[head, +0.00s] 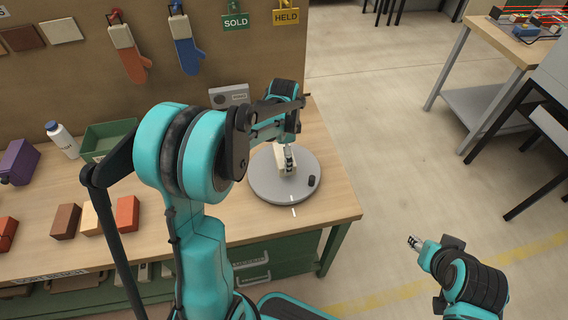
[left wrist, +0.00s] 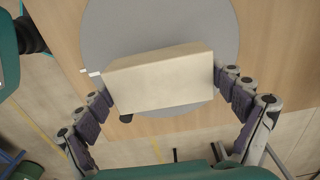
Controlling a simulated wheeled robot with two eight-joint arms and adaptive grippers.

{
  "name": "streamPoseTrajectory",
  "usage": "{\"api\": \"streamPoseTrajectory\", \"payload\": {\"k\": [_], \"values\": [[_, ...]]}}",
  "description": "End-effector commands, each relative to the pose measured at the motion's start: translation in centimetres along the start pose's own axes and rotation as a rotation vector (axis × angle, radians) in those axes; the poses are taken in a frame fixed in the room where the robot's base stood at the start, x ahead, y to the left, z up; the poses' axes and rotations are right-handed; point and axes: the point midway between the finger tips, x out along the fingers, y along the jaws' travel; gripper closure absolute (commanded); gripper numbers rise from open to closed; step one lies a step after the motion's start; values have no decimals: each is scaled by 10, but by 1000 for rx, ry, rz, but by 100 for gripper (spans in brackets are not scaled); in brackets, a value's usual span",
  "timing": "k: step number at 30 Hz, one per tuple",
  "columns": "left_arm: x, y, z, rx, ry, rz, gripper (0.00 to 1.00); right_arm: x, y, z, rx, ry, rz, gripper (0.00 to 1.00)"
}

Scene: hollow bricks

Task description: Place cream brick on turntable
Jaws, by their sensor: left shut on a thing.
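The cream brick (head: 281,160) is between the fingers of my left gripper (head: 289,158), over the grey round turntable (head: 268,188). In the left wrist view the cream brick (left wrist: 160,82) lies across the fingers of my left gripper (left wrist: 163,98), with finger pads at both ends. The turntable (left wrist: 110,30) fills the background behind it. I cannot tell whether the brick touches the disc. The turntable has a dark knob (head: 311,181) and a white mark near its front edge. My right gripper (head: 414,243) is away from the bench at the lower right, too small to read.
Brown, cream (head: 90,219) and red (head: 127,213) bricks stand on the bench to the left. A green bin (head: 108,139), white bottle (head: 62,140) and purple object (head: 19,162) are behind them. A grey box (head: 229,96) stands behind the turntable. Mitts hang on the back panel.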

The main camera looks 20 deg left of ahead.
Motion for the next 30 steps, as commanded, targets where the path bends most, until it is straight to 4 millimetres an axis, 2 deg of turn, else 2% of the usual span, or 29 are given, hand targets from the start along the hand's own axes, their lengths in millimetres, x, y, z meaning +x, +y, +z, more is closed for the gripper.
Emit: {"api": "streamPoseTrajectory", "payload": {"k": [7,19,20,21,30], "values": [[36,0,0,-1,0,0,55,13,0,9,0,0,0,60],[41,0,0,-1,0,0,55,15,0,10,0,0,0,60],[41,0,0,-1,0,0,3,15,0,10,0,0,0,60],[40,0,0,-1,0,0,0,14,0,10,0,0,0,60],[40,0,0,-1,0,0,0,14,0,10,0,0,0,60]]}}
